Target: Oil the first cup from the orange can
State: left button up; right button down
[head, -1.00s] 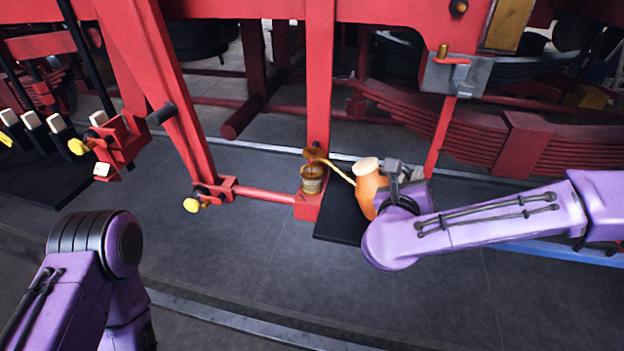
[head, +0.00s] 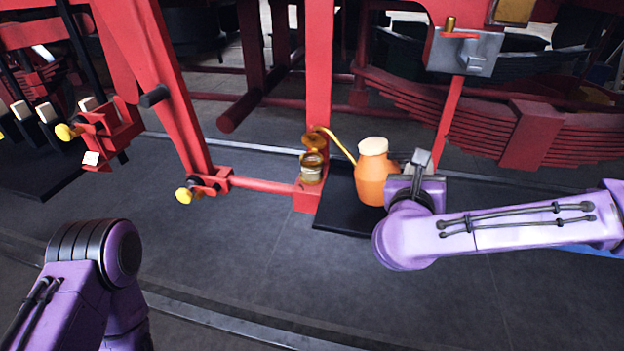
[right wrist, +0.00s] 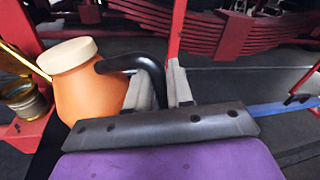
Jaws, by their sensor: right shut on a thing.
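The orange can (head: 374,181) has a cream lid and a long thin brass spout that reaches up and left. My right gripper (head: 415,168) is shut on its black handle; in the right wrist view the grey fingers (right wrist: 160,88) close around the handle of the can (right wrist: 82,88). The can is upright. The brass cup (head: 312,168) sits on a red block at the foot of a red post, its lid raised. The spout tip is close to the raised lid, above the cup's mouth. The cup also shows in the right wrist view (right wrist: 24,103). My left gripper is out of view.
A black plate (head: 340,212) lies beneath the can. Red rods with yellow-knobbed ends (head: 184,195) stand at left. A red leaf spring (head: 480,125) and a grey box with a brass-topped handle (head: 460,52) are behind at right. The grey floor in front is clear.

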jog(key=m+b, duration=0.2)
jog(key=b, duration=0.1)
jog(key=shift+a+f+t, duration=0.25)
jog(key=shift+t, duration=0.05)
jog(key=shift+w+r+m+b, duration=0.15)
jog(key=shift+r+m+b, duration=0.15)
jog(key=shift+b, duration=0.2)
jog(key=shift+w+r, duration=0.1)
jog(key=shift+r, duration=0.05)
jog(key=shift+s+a+r, duration=0.1)
jog(key=shift+s, duration=0.2)
jog(key=s+a+r+b, duration=0.1)
jog(key=s+a+r, duration=0.1)
jog(key=s, duration=0.7)
jog(key=shift+a, duration=0.5)
jog(key=shift+s+f, duration=0.1)
